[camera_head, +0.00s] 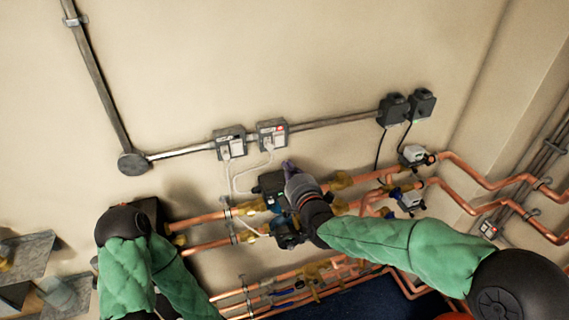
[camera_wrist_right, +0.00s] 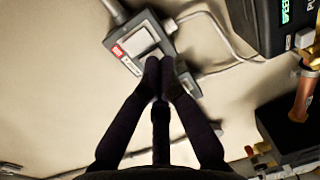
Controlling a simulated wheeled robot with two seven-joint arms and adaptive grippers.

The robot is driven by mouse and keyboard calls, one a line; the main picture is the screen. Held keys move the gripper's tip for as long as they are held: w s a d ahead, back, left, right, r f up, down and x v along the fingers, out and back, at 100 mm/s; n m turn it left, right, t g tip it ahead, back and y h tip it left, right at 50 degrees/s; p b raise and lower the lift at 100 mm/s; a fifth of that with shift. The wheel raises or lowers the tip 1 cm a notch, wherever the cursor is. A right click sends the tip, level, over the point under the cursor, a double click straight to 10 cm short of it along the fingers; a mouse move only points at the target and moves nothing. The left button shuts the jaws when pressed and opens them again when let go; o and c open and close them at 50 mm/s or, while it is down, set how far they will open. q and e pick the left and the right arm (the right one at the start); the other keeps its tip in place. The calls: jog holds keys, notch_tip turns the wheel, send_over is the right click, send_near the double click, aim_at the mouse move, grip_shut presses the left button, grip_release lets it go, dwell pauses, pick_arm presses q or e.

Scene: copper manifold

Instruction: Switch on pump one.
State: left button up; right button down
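The right one has a red label. Two dark pumps, upper (camera_head: 268,184) and lower (camera_head: 287,236), sit on the copper pipes below; which is pump one I cannot tell. My right gripper (camera_head: 288,167) is just below the right box. In the right wrist view its fingertips (camera_wrist_right: 160,66) are together with nothing seen between them, overlapping a box (camera_wrist_right: 128,65) with a red label; contact is unclear. My left gripper is not visible.
A pump with a green display (camera_wrist_right: 285,15) and its cable are at the upper right of the wrist view. Two black plug boxes (camera_head: 407,107) hang farther right. Copper pipes (camera_head: 470,180) run across below. The wall above the conduit is clear.

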jog(key=v, duration=0.7)
jog(key=shift+f+b, duration=0.35)
jog(key=shift+a, duration=0.1)
jog(key=shift+f, duration=0.1)
jog(key=s+d+f+m+g+h+b, duration=0.1)
jog(key=s+f+m+g+b, duration=0.2)
jog(key=f, duration=0.8)
jog(key=d+f+m+g+b, duration=0.2)
jog(key=f+m, duration=0.2)
jog(key=f, duration=0.8)
jog(key=s+d+f+m+g+h+b, duration=0.1)
jog(key=s+f+m+g+b, duration=0.2)
jog(key=f, duration=0.8)
jog(key=s+d+f+m+g+b, duration=0.1)
jog(key=s+f+m+g+b, duration=0.2)
jog(key=s+f+m, duration=0.4)
jog(key=s+f+m+g+b, duration=0.4)
jog(key=s+f+m, duration=0.3)
jog(key=s+f, duration=0.6)
notch_tip(320, 180, down, 7)
jog(key=shift+d+f+g+y, duration=0.2)
jog(key=shift+d+g+y, duration=0.1)
jog(key=shift+d+g, duration=0.15)
